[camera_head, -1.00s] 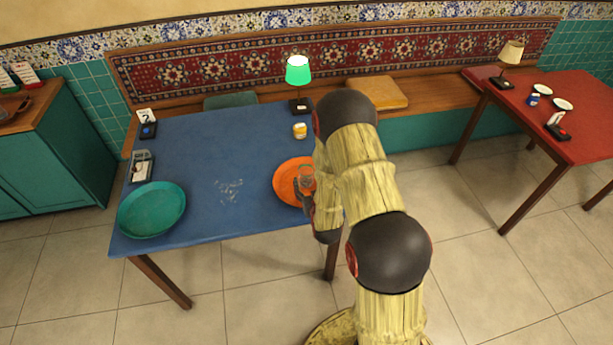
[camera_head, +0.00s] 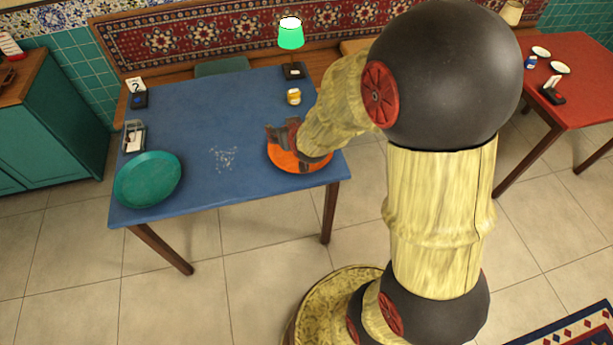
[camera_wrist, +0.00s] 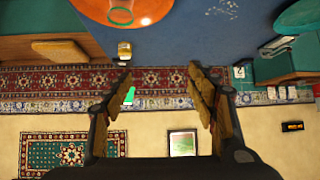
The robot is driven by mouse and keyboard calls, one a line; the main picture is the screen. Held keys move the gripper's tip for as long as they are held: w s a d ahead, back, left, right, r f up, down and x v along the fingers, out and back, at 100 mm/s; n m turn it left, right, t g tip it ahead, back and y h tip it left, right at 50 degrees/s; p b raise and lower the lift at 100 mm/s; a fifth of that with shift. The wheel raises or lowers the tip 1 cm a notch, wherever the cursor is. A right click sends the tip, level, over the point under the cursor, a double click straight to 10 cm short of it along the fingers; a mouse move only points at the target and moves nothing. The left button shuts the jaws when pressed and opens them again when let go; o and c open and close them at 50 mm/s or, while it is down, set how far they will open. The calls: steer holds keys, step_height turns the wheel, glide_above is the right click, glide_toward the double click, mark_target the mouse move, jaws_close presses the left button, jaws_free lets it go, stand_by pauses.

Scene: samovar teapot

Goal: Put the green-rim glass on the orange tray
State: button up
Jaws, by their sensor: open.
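The orange tray (camera_head: 305,167) lies at the front right corner of the blue table, partly hidden by my arm in the head view. In the wrist view the tray (camera_wrist: 160,10) is at the top edge, cut off by the frame. The green-rim glass (camera_wrist: 121,16) shows there as a green ring within the tray's outline. My arm hides the glass in the head view. In the head view my gripper (camera_head: 281,134) is over the tray's far left side.
A teal round tray (camera_head: 148,179) is at the left of the blue table (camera_head: 205,130). A small yellow jar (camera_head: 294,97) and a green lamp (camera_head: 291,35) stand behind the orange tray. A red table (camera_head: 575,90) is at the right.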

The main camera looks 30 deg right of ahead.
steer(key=s+a+r+g, duration=0.1)
steer(key=s+a+r, duration=0.2)
steer(key=s, duration=0.6)
steer(key=s+a+r+n+g+y, duration=0.1)
steer(key=s+a+r+g, duration=0.1)
steer(key=s+r, duration=0.6)
steer(key=s+a+r+n+g, duration=0.1)
steer(key=s+a+r, duration=0.3)
steer(key=s, duration=0.7)
steer(key=shift+s+a+r+g+y, duration=0.15)
steer(key=shift+s+r+g+y, duration=0.25)
steer(key=shift+r, duration=0.5)
steer(key=shift+w, duration=0.1)
steer(key=shift+c, duration=0.8)
